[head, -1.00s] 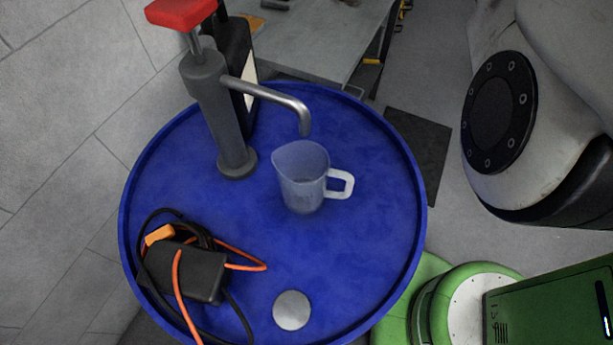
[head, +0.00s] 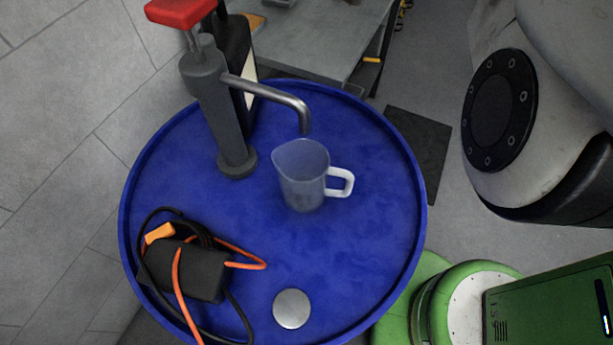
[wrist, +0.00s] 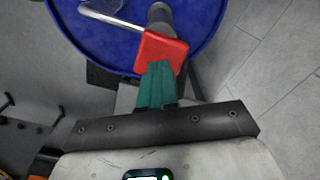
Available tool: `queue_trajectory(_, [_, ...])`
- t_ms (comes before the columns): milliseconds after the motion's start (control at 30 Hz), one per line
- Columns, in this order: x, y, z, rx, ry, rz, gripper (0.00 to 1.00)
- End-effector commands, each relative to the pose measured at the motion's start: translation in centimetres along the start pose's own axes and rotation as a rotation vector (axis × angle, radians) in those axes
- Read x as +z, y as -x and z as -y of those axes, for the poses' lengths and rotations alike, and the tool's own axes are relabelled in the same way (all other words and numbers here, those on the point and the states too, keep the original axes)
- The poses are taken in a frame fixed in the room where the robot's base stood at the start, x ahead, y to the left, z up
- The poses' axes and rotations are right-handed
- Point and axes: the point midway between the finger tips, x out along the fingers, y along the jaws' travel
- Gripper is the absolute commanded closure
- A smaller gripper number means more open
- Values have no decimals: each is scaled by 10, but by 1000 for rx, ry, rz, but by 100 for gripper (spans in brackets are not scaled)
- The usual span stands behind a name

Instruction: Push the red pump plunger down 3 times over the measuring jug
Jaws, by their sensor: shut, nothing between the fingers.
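The red pump plunger (head: 180,12) is at the top left of the head view, raised above the grey pump body (head: 220,110) on a metal rod. The pump's bent metal spout (head: 270,94) ends above the clear measuring jug (head: 303,178), which stands upright on the blue drum top with its white handle to the right. I cannot tell whether the jug holds liquid. My gripper (wrist: 158,67) shows only in the wrist view. Its teal fingers are shut and empty, with their tips at the near edge of the red plunger (wrist: 163,47). Contact is unclear.
The round blue drum top (head: 340,270) also carries a black box with black and orange cables (head: 195,272) and a grey round cap (head: 292,309). A dark container (head: 240,70) stands behind the pump. A grey table (head: 330,40) is beyond; green equipment (head: 550,300) is lower right.

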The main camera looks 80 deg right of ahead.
Motion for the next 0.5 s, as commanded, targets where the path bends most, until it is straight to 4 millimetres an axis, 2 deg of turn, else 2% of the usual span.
queue_trajectory(500, [0, -4, 0, 0, 0, 0, 100])
